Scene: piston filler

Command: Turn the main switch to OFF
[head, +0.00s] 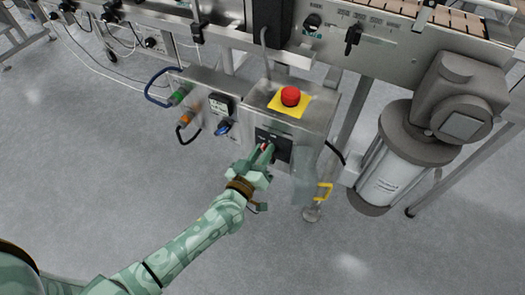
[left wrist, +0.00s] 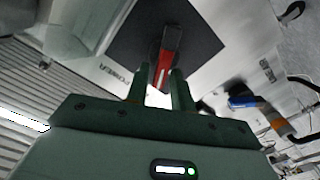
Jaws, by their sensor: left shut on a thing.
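The main switch has a red handle (left wrist: 168,50) on a dark square plate (left wrist: 203,38), on the front of a grey metal control box (head: 312,127). In the head view the dark plate (head: 284,146) shows, with only a little of the red handle (head: 264,147) beside the fingers. My left gripper (head: 267,154) is at the plate, its fingers shut on the red handle. In the left wrist view my left gripper (left wrist: 161,82) has one finger on each side of the handle's end. The handle's exact setting cannot be read. My right gripper is not in view.
A red emergency button (head: 290,96) on a yellow plate tops the box. Plugs and cables (head: 180,97) sit to its left. A motor (head: 400,160) stands further right, under the conveyor. The floor in front is clear.

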